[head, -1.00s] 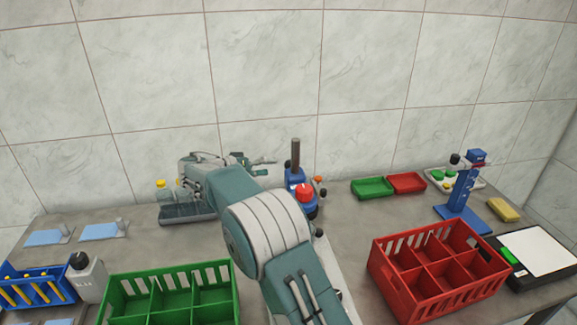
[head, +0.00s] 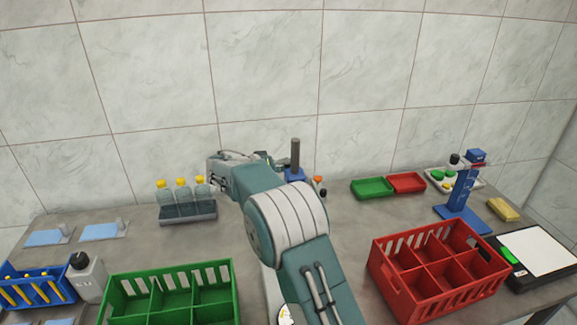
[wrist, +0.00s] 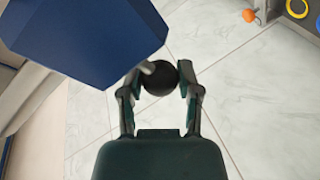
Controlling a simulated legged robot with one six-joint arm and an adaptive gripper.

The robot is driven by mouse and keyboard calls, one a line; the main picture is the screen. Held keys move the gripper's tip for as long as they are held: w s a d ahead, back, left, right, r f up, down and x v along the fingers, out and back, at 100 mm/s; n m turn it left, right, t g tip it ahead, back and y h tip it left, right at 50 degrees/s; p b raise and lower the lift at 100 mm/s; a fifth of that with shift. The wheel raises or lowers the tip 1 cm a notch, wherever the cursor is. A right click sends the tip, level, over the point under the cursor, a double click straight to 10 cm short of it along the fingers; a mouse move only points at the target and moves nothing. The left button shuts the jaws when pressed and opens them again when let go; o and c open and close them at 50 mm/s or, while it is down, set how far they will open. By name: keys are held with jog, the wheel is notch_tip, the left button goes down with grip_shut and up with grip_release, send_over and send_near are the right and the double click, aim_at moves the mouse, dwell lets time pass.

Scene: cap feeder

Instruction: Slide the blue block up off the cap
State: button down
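The blue block (head: 295,175) sits around the lower part of an upright grey post (head: 295,153) in the head view, mostly behind my arm. In the wrist view the blue block (wrist: 85,38) fills the upper left. A black ball knob (wrist: 160,79) on a short grey stem stands beside it. My gripper (wrist: 160,77) has one finger on each side of the knob; whether they touch it is unclear. My wrist hides the gripper in the head view. The cap cannot be made out.
A tray of yellow-capped bottles (head: 187,216) stands left of my wrist. A green crate (head: 165,275) and a red crate (head: 385,270) flank my arm in front. Green (head: 371,187) and red (head: 406,182) trays lie right of the post. An orange ball (wrist: 248,15) shows in the wrist view.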

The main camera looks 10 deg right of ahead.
jog(key=shift+r, duration=2.75)
jog(key=shift+w, duration=0.1)
jog(key=shift+c, duration=1.5)
grip_release()
jog(key=shift+d+f, duration=0.1)
jog(key=v, duration=1.2)
